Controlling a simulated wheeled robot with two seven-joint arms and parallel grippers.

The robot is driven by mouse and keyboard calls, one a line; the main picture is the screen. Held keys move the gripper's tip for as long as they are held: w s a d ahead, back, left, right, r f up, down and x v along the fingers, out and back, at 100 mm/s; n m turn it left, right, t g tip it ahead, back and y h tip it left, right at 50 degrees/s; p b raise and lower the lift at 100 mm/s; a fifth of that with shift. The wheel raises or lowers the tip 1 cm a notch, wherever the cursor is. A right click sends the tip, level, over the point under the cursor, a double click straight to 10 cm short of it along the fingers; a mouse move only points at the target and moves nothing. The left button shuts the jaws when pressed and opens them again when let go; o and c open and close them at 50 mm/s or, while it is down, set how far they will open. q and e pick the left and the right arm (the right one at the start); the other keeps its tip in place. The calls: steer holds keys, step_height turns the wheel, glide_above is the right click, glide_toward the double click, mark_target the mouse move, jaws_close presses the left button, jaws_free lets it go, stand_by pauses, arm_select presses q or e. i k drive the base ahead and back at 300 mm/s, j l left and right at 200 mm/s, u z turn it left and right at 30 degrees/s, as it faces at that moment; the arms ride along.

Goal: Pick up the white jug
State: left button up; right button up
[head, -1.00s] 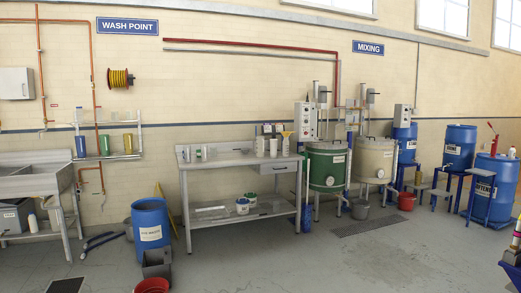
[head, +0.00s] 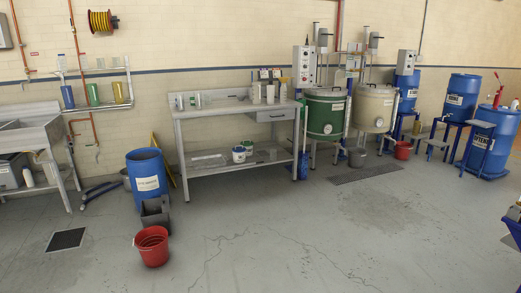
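A metal workbench (head: 215,112) stands against the wall in the middle of the head view. A pale upright container (head: 256,92) and a second one (head: 270,94) stand side by side towards the right of its top. They are too small to tell whether either is the white jug. Several small clear or whitish vessels (head: 197,101) stand at the left of the top. Two white tubs with coloured bands, one of them here (head: 238,154), sit on the lower shelf. Neither of my grippers is in view.
A blue drum (head: 147,183), a grey bin (head: 156,211) and a red bucket (head: 151,247) stand left of the bench. A green vat (head: 326,113) and a beige vat (head: 373,108) stand right of it. The floor in front is open, with a drain grate (head: 66,239).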

mark_target(256, 86)
steer(key=i, duration=4.9)
steer(key=i+z, duration=0.15)
steer(key=i, duration=0.45)
steer(key=i+j+z, duration=0.1)
steer(key=i, duration=0.55)
steer(key=i+j+z, duration=0.15)
steer(key=i, duration=0.45)
steer(key=j, duration=0.1)
